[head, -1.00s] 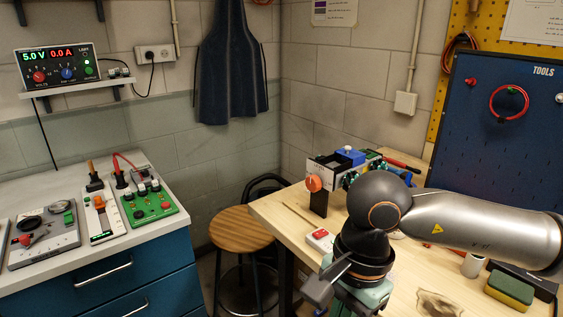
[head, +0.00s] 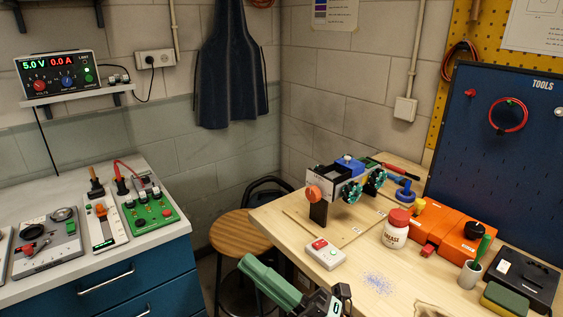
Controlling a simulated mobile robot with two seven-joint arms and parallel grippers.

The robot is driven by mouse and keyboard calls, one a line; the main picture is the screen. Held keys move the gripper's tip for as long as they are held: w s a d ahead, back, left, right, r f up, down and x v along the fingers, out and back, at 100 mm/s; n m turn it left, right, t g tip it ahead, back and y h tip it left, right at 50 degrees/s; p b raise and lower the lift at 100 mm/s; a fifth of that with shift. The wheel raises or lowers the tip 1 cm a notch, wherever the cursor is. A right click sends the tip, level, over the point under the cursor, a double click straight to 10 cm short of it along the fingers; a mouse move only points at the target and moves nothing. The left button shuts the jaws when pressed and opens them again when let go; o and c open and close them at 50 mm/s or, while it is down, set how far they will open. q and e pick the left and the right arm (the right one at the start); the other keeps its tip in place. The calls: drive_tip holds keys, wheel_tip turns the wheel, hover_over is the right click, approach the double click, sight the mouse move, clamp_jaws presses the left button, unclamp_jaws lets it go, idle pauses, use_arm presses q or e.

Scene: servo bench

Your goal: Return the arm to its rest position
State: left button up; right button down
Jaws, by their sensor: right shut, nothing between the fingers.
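My right gripper (head: 312,300) shows at the bottom edge, in front of the wooden workbench (head: 400,284). Its green and dark parts are cut off by the frame. It is shut and holds nothing. It is apart from the things on the bench, low and in front of the white box with a red button (head: 325,254). My left gripper and arm are not in view.
On the bench stand a servo rig with an orange knob (head: 314,194), a red-lidded jar (head: 396,228), an orange case (head: 450,234), a pen cup (head: 470,274) and a sponge (head: 506,298). A stool (head: 239,232) stands left of the bench, near the blue cabinet (head: 110,280).

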drive_tip(key=w+d+f+m+t+h, duration=0.1)
drive_tip(key=d+f+m+t+h, duration=0.1)
drive_tip(key=d+f+m+h, duration=0.4)
drive_tip(key=w+d+f+m+t+h+p, duration=0.1)
drive_tip(key=d+f+m+t+h, duration=0.1)
drive_tip(key=f+m+h, duration=0.4)
drive_tip(key=w+d+f+m+t+h, duration=0.1)
drive_tip(key=d+f+m+h, duration=0.25)
drive_tip(key=f+m, duration=0.5)
drive_tip(key=s+d+f+m+g+h, duration=0.2)
drive_tip(key=s+d+f+m+g, duration=0.1)
drive_tip(key=s+f, duration=0.4)
drive_tip(key=s+d+f+m+g+h+p, duration=0.1)
drive_tip(key=s+d+f+m+g+h, duration=0.1)
drive_tip(key=s+d+f, duration=0.3)
drive_tip(key=s+f+m+g, duration=0.1)
drive_tip(key=s+f, duration=0.2)
drive_tip(key=f, duration=0.3)
drive_tip(key=shift+d, duration=0.35)
